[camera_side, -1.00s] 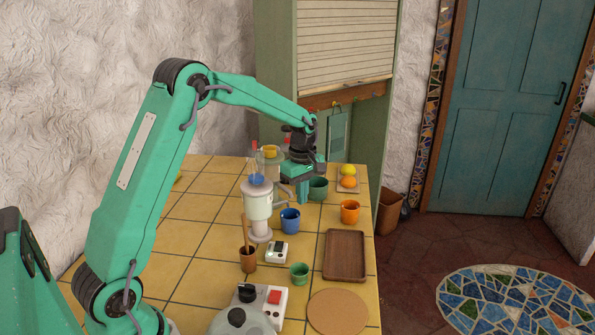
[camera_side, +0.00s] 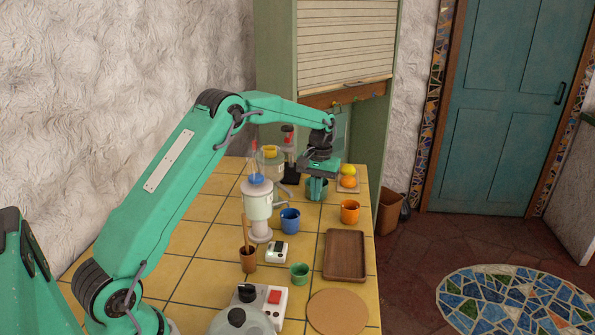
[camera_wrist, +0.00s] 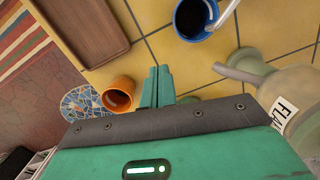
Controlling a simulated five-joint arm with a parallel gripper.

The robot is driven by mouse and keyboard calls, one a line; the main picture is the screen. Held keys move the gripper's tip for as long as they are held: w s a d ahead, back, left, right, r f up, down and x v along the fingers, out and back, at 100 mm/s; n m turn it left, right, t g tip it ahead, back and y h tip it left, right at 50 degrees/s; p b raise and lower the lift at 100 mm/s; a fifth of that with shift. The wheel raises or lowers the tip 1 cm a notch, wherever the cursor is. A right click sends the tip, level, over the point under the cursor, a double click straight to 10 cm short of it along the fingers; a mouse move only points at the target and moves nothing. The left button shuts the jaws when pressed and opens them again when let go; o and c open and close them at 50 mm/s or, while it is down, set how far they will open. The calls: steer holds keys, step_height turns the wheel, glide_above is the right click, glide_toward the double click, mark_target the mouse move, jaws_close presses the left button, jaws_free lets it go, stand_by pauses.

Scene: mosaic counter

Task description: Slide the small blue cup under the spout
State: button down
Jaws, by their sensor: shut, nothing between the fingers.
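The small blue cup (camera_side: 290,221) stands upright on the yellow tiles, just right of the pale dispenser (camera_side: 258,207). In the wrist view the blue cup (camera_wrist: 178,24) is at the top, with a dark inside. A pale curved piece (camera_wrist: 226,12) crosses its rim; I cannot tell whether it is the spout. My gripper (camera_side: 316,197) is shut and empty, beyond and right of the blue cup and apart from it.
An orange cup (camera_side: 350,212) stands right of the blue cup. A brown tray (camera_side: 344,279), small green cup (camera_side: 299,273) and small white device (camera_side: 277,252) are nearer. A labelled jar (camera_wrist: 300,92) shows in the wrist view. Bare tiles lie between the blue and orange cups.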

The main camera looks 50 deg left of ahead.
steer(key=shift+w+a+f+m+g, duration=0.1)
steer(key=shift+w+f+m, duration=0.25)
steer(key=shift+m, duration=0.9)
steer(key=shift+w+a+f+m+g, duration=0.15)
steer(key=shift+w+f+m, duration=0.25)
steer(key=shift+m, duration=0.8)
steer(key=shift+w+a+f+m+g, duration=0.15)
steer(key=shift+w+m, duration=0.35)
steer(key=shift+m, duration=0.75)
steer(key=shift+s, duration=0.2)
glide_above(287, 225)
steer(key=shift+a, duration=0.4)
steer(key=shift+f, duration=1)
steer(key=shift+w, duration=0.1)
steer(key=shift+w+d, duration=0.1)
steer(key=shift+w, duration=0.3)
